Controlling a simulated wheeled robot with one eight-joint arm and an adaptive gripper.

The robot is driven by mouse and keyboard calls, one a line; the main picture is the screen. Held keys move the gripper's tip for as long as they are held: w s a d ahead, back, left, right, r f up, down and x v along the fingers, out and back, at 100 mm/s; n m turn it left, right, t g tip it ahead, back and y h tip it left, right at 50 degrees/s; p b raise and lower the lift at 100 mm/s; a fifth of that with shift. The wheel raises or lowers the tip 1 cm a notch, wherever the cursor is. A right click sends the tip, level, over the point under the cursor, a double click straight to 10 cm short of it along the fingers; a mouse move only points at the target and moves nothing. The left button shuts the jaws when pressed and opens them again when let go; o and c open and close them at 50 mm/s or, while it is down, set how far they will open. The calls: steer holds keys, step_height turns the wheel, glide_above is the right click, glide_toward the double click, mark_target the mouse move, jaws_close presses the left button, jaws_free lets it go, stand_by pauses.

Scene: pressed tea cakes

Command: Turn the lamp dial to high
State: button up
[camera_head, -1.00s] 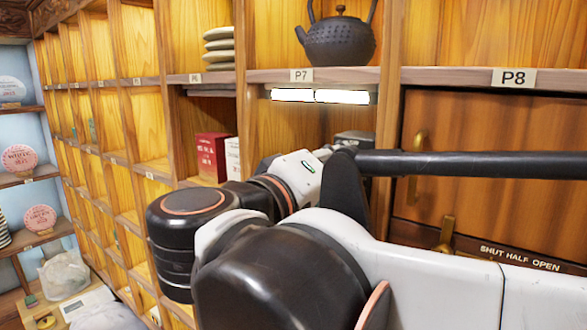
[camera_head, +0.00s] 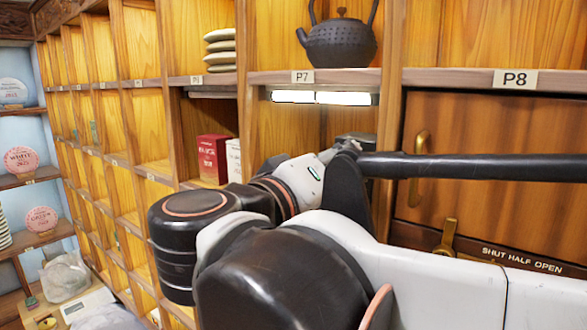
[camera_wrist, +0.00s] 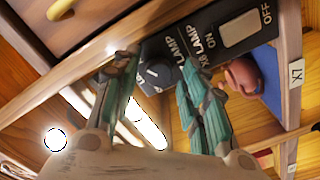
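The lamp dial (camera_wrist: 157,76) is a dark round knob with a pale mark, on a black lamp panel (camera_wrist: 205,45) in the wrist view. The panel carries LAMP lettering, the word OFF and a pale rectangular switch (camera_wrist: 239,28). My gripper (camera_wrist: 158,66) is open, its two teal fingers on either side of the dial. I cannot tell whether they touch it. The dial's setting is not clear. The lit lamp strip (camera_wrist: 145,124) shows between the fingers, and under the P7 shelf in the head view (camera_head: 320,97). My arm hides the gripper in the head view.
A dark teapot (camera_head: 340,42) stands on the P7 shelf above the lamp. Red and white boxes (camera_head: 212,158) stand in the compartment to the left. A wooden door with brass handles (camera_head: 490,150) is at the right. A reddish rounded object (camera_wrist: 243,76) lies near the panel.

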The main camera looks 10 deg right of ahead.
stand_by(0.3)
steer(key=v, duration=0.7)
steer(key=shift+s+a, duration=0.2)
stand_by(0.3)
